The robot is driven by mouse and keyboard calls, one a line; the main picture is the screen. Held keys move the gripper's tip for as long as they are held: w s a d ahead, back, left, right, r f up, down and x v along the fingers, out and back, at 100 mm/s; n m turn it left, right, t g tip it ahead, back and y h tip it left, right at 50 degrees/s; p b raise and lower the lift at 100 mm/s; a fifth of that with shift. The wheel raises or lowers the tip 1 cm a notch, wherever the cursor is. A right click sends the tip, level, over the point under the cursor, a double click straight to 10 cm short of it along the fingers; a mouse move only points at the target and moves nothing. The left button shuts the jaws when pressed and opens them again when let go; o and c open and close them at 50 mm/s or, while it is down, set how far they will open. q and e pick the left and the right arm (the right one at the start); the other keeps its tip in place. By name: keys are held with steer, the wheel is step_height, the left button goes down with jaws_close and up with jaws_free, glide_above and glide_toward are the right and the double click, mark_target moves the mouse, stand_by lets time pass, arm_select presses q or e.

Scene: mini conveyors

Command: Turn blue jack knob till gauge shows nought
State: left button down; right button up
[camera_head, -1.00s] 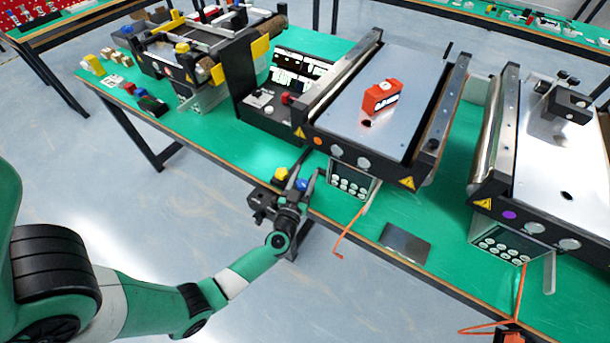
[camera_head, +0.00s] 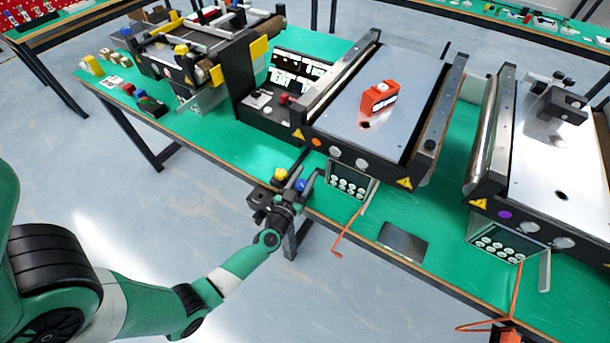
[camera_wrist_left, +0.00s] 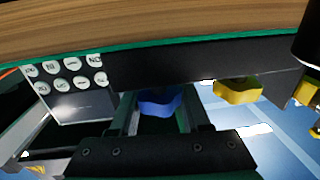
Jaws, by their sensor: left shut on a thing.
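The blue jack knob (camera_head: 300,184) is at the front edge of the green bench in the head view, beside a yellow knob (camera_head: 280,174). My left gripper (camera_head: 292,190) reaches it from the front. In the left wrist view the blue knob (camera_wrist_left: 160,101) sits between the two fingers of my left gripper (camera_wrist_left: 158,112), which are shut on it. The yellow knob (camera_wrist_left: 237,91) is to the right of the fingers there, apart from them. I cannot make out a gauge reading. My right gripper is not in view.
A conveyor (camera_head: 395,75) carrying a red block (camera_head: 380,97) stands behind the knobs. A button panel (camera_head: 349,179) hangs under its front. An orange cable (camera_head: 348,232) dangles at the bench edge. A dark plate (camera_head: 403,241) lies on the bench to the right.

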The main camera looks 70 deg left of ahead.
arm_select(q)
steer(key=shift+c, duration=1.8)
jaws_free()
steer(key=p+v, duration=0.3)
steer(key=v, duration=0.8)
steer(key=shift+s+d, duration=0.2)
